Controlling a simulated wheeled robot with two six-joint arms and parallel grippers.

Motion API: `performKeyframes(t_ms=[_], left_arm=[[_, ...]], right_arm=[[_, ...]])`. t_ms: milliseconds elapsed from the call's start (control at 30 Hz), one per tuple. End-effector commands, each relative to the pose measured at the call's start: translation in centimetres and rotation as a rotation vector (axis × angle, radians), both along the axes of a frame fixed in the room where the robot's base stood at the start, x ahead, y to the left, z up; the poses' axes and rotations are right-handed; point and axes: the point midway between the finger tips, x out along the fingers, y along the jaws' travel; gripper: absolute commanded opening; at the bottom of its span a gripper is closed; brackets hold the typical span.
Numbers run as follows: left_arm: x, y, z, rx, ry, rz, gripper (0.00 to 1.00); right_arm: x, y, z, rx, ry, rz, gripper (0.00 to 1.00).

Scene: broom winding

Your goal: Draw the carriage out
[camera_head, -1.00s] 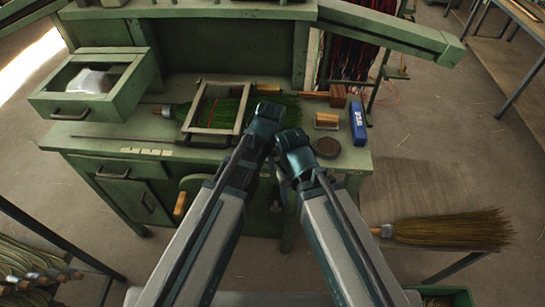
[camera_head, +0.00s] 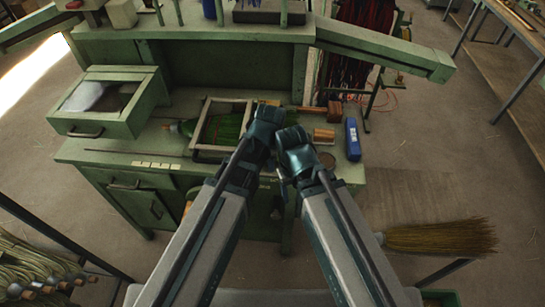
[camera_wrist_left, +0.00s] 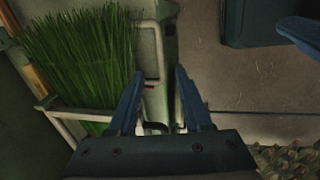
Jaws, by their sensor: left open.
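A pale rectangular frame (camera_head: 194,133), which may be the carriage, lies on the green workbench (camera_head: 120,158) with green bristles (camera_head: 222,128) inside it. In the left wrist view the green bristles (camera_wrist_left: 80,55) stand over a pale metal frame (camera_wrist_left: 70,114) to the left of my fingers. My left gripper (camera_wrist_left: 159,72) is open, with nothing between its fingers; a thin frame bar and a small dark loop show behind them. A blue piece (camera_wrist_left: 302,32) at the left wrist view's upper right may be part of my right gripper.
An open drawer box (camera_head: 108,100) stands at the bench's left. A straw broom (camera_head: 440,237) lies at the lower right.

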Motion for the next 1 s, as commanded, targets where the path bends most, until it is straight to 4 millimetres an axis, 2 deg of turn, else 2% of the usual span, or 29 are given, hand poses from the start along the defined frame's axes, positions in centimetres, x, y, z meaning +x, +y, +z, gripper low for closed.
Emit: performKeyframes(t_ms=[33,267,867,1000], left_arm=[[-0.2,0.0,1.6,0.0,0.0,0.0,0.5],[-0.7,0.0,3.8,-0.001,0.0,0.0,0.5],[-0.7,0.0,3.8,-0.001,0.0,-0.001,0.5],[-0.4,0.2,3.9,-0.009,-0.013,-0.055,0.5]], right_arm=[[0.0,0.0,1.6,0.0,0.0,0.0,0.62],[0.0,0.0,3.8,0.001,0.0,-0.003,0.62],[0.0,0.0,3.8,0.001,0.0,-0.005,0.62],[0.3,-1.0,3.8,-0.006,-0.004,-0.041,0.62]])
